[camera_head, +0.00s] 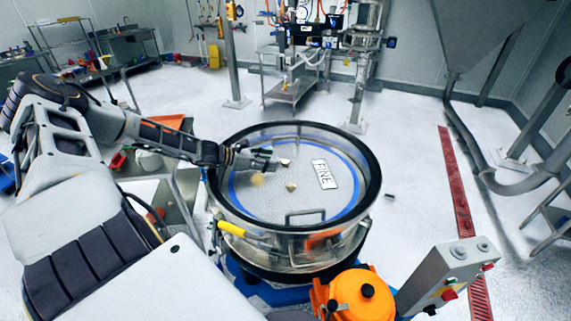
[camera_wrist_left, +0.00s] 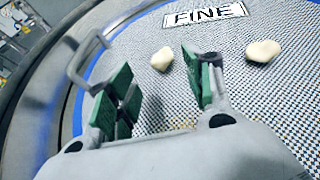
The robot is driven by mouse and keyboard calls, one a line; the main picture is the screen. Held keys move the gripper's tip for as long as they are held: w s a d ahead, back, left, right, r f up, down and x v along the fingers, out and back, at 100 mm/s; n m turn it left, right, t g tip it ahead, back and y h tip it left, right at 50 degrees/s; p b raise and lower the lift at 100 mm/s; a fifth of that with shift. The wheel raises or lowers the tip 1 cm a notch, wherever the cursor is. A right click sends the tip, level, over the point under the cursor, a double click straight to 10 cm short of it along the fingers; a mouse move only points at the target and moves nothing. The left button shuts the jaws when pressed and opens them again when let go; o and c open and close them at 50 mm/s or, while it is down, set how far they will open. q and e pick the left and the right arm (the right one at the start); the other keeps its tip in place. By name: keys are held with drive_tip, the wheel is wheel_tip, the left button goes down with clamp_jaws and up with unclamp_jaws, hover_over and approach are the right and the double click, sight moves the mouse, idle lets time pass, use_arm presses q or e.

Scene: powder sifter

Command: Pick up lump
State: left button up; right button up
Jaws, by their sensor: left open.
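A pale lump (camera_head: 291,187) lies on the round sifter mesh (camera_head: 300,208). A second pale lump (camera_head: 285,162) lies farther back, close to the tip of my left gripper (camera_head: 264,160). In the left wrist view one cream lump (camera_wrist_left: 162,58) shows between and beyond the open green-padded fingers of my left gripper (camera_wrist_left: 156,72). The other lump (camera_wrist_left: 263,51) is to the right, outside the fingers. My left gripper is open and empty, low over the mesh; I cannot tell if it touches it. My right gripper is out of view.
The sifter's clear wall and dark rim (camera_head: 372,180) surround the mesh. A white FINE label (camera_head: 324,174) and a metal handle (camera_head: 305,214) are inside. A tan blurred patch (camera_head: 257,180) lies below my gripper. An orange part (camera_head: 362,292) and a control box (camera_head: 447,273) stand in front.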

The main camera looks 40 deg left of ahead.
sight(281, 163)
use_arm(q)
drive_tip(key=shift+d+x, duration=0.2)
drive_tip(key=shift+x, duration=2.15)
drive_tip(key=shift+s, duration=0.1)
drive_tip(key=shift+f, duration=0.15)
